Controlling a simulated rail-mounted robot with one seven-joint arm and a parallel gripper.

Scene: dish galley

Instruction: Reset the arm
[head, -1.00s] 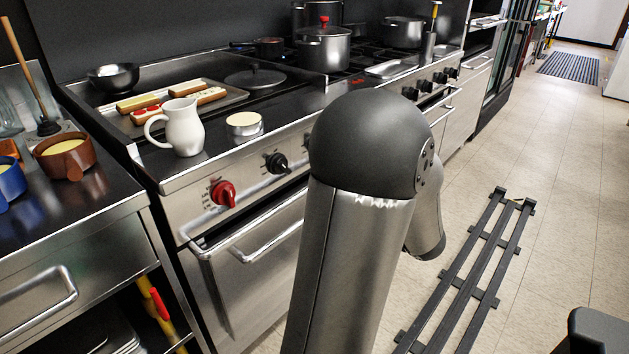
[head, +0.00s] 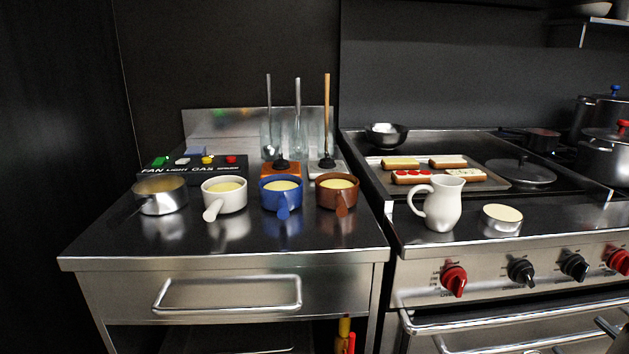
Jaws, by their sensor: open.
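My gripper is not clearly in view in the head view. Only a small dark shape shows at the lower right edge, and I cannot tell what it is. A metal counter (head: 300,242) with a drawer stands at the left and a stove (head: 420,268) at the right.
On the stove are a white jug (head: 443,206), a small steel tin (head: 501,221), a tray (head: 385,168) of pastries, a dark bowl (head: 386,136) and a lid (head: 520,171). A labelled switch box (head: 194,168) and upright utensils stand behind the pots. The counter's front strip is clear.

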